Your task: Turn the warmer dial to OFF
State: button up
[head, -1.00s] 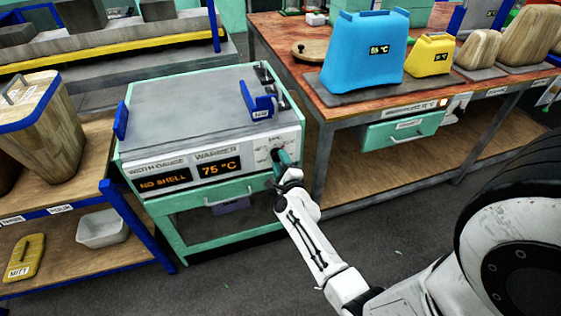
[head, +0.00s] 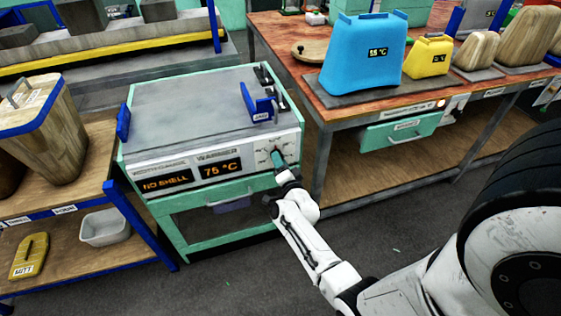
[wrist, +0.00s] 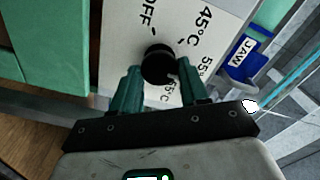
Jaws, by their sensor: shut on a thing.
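The warmer dial (wrist: 158,63) is a round black knob on the pale front panel of the green-framed bench unit. In the wrist view, OFF is printed to its upper left, 45°C to its upper right, and hotter marks follow on the right and below. I cannot tell where its pointer aims. My gripper (wrist: 160,78) has its teal fingers on either side of the knob, shut on it; they hide its lower sides. In the head view my gripper (head: 279,162) is at the panel's right end. The warmer display (head: 221,169) reads 75 °C, and the width gauge display (head: 166,183) reads NO SHELL.
A blue JAW part (head: 257,106) stands on the unit's top. The wooden table (head: 305,75) at right holds a blue shell (head: 363,60) and a yellow one (head: 428,57). A shelf with a wooden block (head: 45,130) stands at left. Floor in front is clear.

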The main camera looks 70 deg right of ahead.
jog(key=n+p, duration=0.2)
jog(key=n, duration=1)
jog(key=n+p, duration=0.2)
jog(key=n, duration=1)
jog(key=shift+w+a+f, duration=0.1)
jog(key=shift+w+a, duration=0.05)
jog(key=shift+a, duration=0.05)
dwell(0.4)
jog(key=o, duration=1)
jog(key=shift+o, duration=0.2)
jog(key=p+v, duration=0.6)
jog(key=v, duration=0.4)
jog(key=shift+s+a+p, duration=0.2)
jog(key=shift+s+p, duration=0.1)
